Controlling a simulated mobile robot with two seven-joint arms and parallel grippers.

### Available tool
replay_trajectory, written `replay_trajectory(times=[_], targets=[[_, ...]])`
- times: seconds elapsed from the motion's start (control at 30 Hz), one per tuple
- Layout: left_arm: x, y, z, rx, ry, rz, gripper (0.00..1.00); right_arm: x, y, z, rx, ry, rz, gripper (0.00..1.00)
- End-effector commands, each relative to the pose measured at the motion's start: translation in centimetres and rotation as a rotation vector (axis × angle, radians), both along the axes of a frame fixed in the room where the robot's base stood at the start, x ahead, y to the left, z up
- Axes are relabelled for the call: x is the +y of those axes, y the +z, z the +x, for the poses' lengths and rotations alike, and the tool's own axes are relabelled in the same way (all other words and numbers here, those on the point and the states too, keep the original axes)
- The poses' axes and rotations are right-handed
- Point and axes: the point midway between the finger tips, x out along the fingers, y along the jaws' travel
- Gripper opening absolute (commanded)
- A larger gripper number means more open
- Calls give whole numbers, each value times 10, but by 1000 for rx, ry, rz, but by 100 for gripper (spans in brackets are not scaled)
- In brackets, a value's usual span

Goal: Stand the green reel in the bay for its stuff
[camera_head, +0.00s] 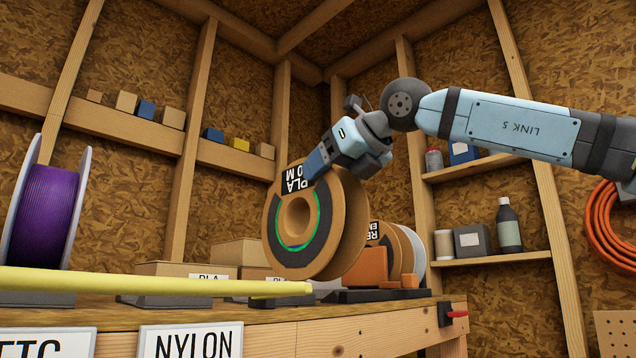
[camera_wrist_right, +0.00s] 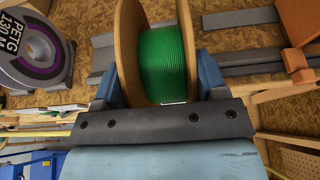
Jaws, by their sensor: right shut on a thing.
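The green reel (camera_head: 333,222) has brown cardboard flanges and an upside-down label reading PLA. The wrist view shows the green winding (camera_wrist_right: 162,60) between the two blue fingers. Cardboard boxes with PLA labels (camera_head: 208,277) sit behind, low on the bench; the reel hides part of that area. Front plates read NYLON (camera_head: 190,342) and, cut off at left, a second word (camera_head: 48,343). My left gripper is not in view.
A purple reel (camera_head: 45,215) stands at the left. A yellow bar (camera_head: 150,283) crosses low in front. Behind the held reel are an orange block (camera_head: 372,267) and more reels (camera_head: 398,245). The wrist view shows a grey PETG reel (camera_wrist_right: 33,50).

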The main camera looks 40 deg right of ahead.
Motion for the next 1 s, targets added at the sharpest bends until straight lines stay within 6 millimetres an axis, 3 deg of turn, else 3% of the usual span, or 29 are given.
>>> replay_trajectory(times=[0.73,1.0], targets=[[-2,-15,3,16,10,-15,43,-6,0,-75,-4,1,1,26],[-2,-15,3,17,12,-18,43,-7,1,-86,-1,1,0,26]])
